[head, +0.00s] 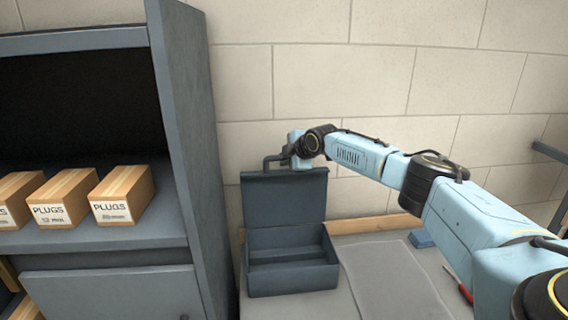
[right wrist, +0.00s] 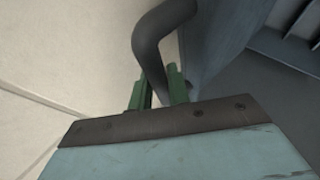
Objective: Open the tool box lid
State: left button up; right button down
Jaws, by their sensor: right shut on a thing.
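The dark grey tool box (head: 292,279) stands on the bench beside the shelf unit. Its lid (head: 284,201) is raised, standing about upright behind the box, and the box's inside shows. My right gripper (head: 289,160) is at the top edge of the lid, shut on the lid's handle (head: 271,164). In the right wrist view the green fingers (right wrist: 160,88) close around the dark bent handle bar (right wrist: 150,50), and the lid (right wrist: 215,40) lies beyond it. My left gripper is in neither view.
A grey shelf unit (head: 180,120) stands close to the left of the box. It holds several boxes of plugs (head: 122,196). A pale wall (head: 330,60) is behind the lid. A grey mat or panel (head: 390,275) lies to the right, near a red-handled tool (head: 464,291).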

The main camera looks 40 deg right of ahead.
jog(key=shift+w+d+f, duration=0.2)
jog(key=shift+w, duration=0.1)
dwell(0.4)
jog(key=c, duration=1.3)
grip_release()
jog(key=shift+w, duration=0.1)
jog(key=shift+r, duration=0.1)
jog(key=shift+s+r, duration=0.45)
jog(key=shift+s, duration=0.15)
jog(key=b+v, duration=0.2)
jog(key=v, duration=1)
jog(key=shift+w+r, duration=0.15)
